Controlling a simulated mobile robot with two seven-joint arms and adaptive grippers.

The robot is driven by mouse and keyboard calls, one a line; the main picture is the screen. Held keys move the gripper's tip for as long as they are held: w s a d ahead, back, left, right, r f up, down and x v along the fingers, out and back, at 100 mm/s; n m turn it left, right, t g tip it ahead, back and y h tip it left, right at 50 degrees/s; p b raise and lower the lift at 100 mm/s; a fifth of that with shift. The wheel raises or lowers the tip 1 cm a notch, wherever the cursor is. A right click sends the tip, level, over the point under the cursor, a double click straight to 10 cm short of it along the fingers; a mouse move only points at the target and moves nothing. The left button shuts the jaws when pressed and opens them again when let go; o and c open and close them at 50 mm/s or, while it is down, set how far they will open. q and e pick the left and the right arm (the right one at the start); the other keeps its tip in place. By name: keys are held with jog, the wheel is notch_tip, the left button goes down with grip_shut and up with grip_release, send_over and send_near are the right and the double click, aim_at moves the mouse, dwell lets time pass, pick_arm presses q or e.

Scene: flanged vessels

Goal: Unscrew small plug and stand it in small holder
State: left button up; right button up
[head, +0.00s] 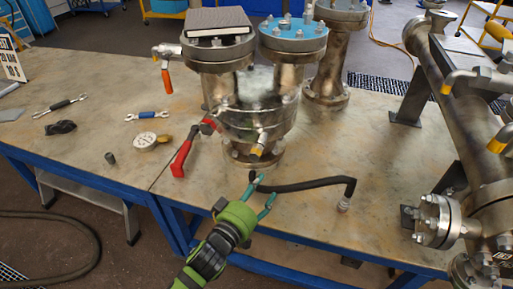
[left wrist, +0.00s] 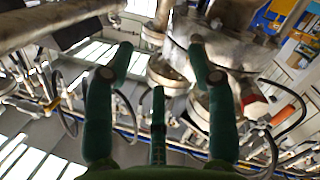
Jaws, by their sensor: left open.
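My left gripper (head: 261,190), green with teal fingers, is open and empty in front of the middle vessel (head: 255,108), above the table's front part. A yellow-tipped fitting (head: 257,150) sticks out of the vessel's front, just beyond the gripper. I cannot single out the small plug for certain. My right gripper is not in view.
A black bent hose (head: 305,184) lies right beside the gripper. A red handle (head: 180,158) juts from the vessel's left. A gauge (head: 144,142) and wrenches (head: 153,115) lie on the left. A flanged pipe (head: 465,130) stands at the right. The left front tabletop is mostly clear.

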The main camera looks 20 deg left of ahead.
pick_arm(q)
jog(key=n, duration=0.4)
jog(key=d+r+n+h+p, duration=0.1)
jog(key=n, duration=0.3)
jog(key=s+d+n+h, duration=0.1)
jog(key=n, duration=0.2)
jog(key=shift+r+n+t, duration=0.3)
jog(key=shift+r+n, duration=0.05)
jog(key=shift+n, duration=0.05)
jog(key=shift+c, duration=0.3)
